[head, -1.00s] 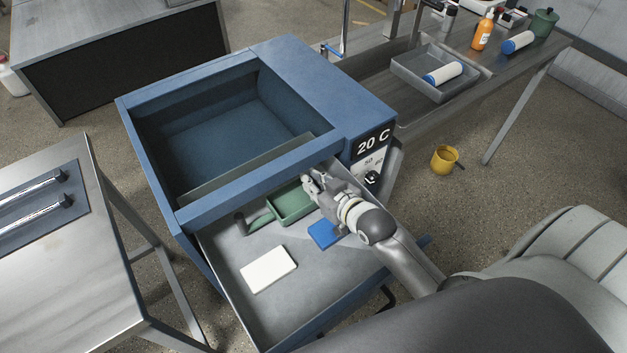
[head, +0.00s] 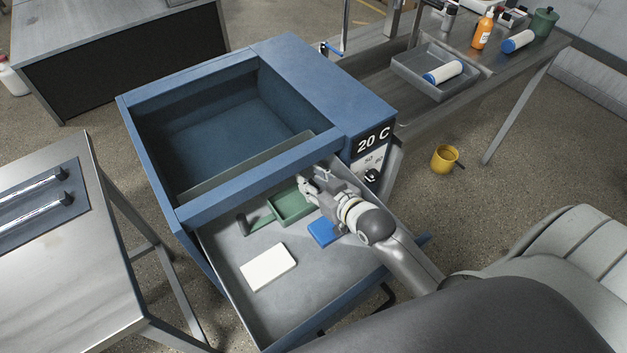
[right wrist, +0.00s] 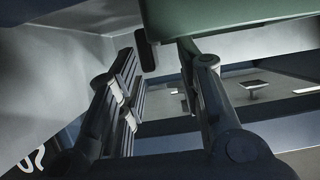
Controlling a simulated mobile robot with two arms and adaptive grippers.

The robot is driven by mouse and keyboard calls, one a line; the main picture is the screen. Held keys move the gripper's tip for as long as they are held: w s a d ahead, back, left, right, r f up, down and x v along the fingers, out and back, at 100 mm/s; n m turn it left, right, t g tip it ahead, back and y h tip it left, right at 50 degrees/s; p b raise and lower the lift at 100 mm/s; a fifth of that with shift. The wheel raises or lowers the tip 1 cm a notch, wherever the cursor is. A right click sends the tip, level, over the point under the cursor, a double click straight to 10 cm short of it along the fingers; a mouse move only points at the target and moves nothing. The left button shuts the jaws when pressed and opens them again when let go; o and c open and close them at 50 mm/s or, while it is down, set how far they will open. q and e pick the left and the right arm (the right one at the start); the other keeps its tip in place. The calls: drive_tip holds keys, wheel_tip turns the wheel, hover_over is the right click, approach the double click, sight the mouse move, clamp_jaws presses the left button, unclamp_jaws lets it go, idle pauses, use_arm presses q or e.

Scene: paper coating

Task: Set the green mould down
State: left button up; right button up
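The green mould (head: 293,208), a shallow tray with a handle, is in the pulled-out drawer (head: 222,262) of the blue unit, close under its front edge. Its handle points left in the head view. My right gripper (head: 308,188) is at the mould's right end. In the right wrist view the two fingers (right wrist: 165,95) stand apart with nothing clamped between them, and the mould's green side (right wrist: 235,18) shows at the top, beyond the fingertips. The mould looks level and seems to rest on the drawer floor; its underside is hidden. My left gripper is not in view.
A white block (head: 268,267) and a blue block (head: 323,232) lie in the same drawer, the blue one close to my right gripper. The blue unit (head: 290,60) rises behind. A steel table (head: 60,270) stands at the left. The drawer's front part is free.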

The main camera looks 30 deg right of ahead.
drive_tip(key=shift+s+a+f, duration=0.1)
drive_tip(key=shift+s+f, duration=0.2)
drive_tip(key=shift+f, duration=0.4)
drive_tip(key=shift+r, duration=0.2)
drive_tip(key=shift+r+p, duration=0.3)
drive_tip(key=shift+r, duration=0.25)
drive_tip(key=v, duration=0.5)
drive_tip(key=b+v, duration=0.1)
drive_tip(key=v, duration=0.4)
drive_tip(key=shift+d+r, duration=0.2)
drive_tip(key=shift+d, duration=0.05)
drive_tip(key=shift+s+d+r, duration=0.1)
drive_tip(key=shift+s+r, duration=0.3)
drive_tip(key=shift+s, duration=0.2)
